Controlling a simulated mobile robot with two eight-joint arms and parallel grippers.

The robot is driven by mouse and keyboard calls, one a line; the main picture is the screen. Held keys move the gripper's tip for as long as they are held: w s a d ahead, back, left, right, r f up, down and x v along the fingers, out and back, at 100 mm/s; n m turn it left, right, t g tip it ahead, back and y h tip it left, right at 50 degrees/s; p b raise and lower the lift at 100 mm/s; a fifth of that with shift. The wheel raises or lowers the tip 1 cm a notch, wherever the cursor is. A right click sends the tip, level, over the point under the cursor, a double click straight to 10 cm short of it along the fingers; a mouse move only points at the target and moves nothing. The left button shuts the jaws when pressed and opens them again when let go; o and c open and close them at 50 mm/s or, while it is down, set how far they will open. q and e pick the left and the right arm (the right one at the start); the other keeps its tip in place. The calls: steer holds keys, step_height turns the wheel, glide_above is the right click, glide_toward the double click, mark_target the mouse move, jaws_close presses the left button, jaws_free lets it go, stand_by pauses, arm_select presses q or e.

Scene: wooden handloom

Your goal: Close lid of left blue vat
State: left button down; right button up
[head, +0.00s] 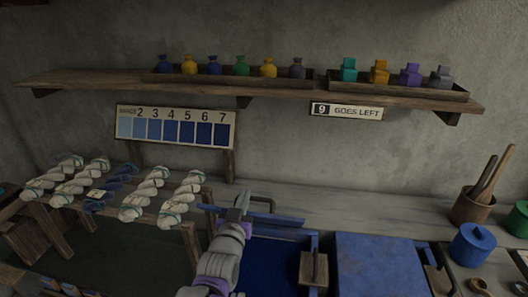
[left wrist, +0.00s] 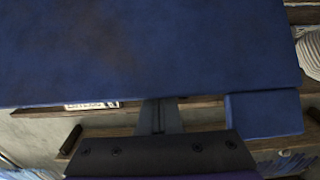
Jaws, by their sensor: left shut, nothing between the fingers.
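The left blue vat (head: 314,243) is open, with dark blue inside. Its lid (head: 278,219) stands raised at the back of the vat, seen nearly edge-on. My left gripper (head: 243,195) is shut and empty, at the left part of the lid. In the left wrist view a broad blue panel (left wrist: 150,50), apparently the lid, fills the top, with the shut fingers (left wrist: 158,104) close to its edge. I cannot tell whether they touch it. The right blue vat (head: 380,262) has its lid flat and closed. My right gripper is not in view.
Skeins (head: 146,195) lie on a wooden rack at the left. A blue pot (head: 472,246) and a wooden cup of tools (head: 474,207) stand at the right. A shelf (head: 250,88) with bottles runs along the wall, above a shade chart (head: 176,127).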

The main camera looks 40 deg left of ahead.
arm_select(q)
steer(key=s+d+f+t+y+b, duration=0.2)
steer(key=s+d+f+b, duration=0.3)
steer(key=s+f+b, duration=0.4)
steer(key=shift+s+f+t, duration=0.15)
steer(key=shift+f+t, duration=0.75)
steer(key=shift+f, duration=0.3)
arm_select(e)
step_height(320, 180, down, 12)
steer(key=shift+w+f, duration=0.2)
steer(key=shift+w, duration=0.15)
arm_select(q)
steer(key=shift+s+d+f, duration=0.1)
steer(key=shift+f, duration=0.05)
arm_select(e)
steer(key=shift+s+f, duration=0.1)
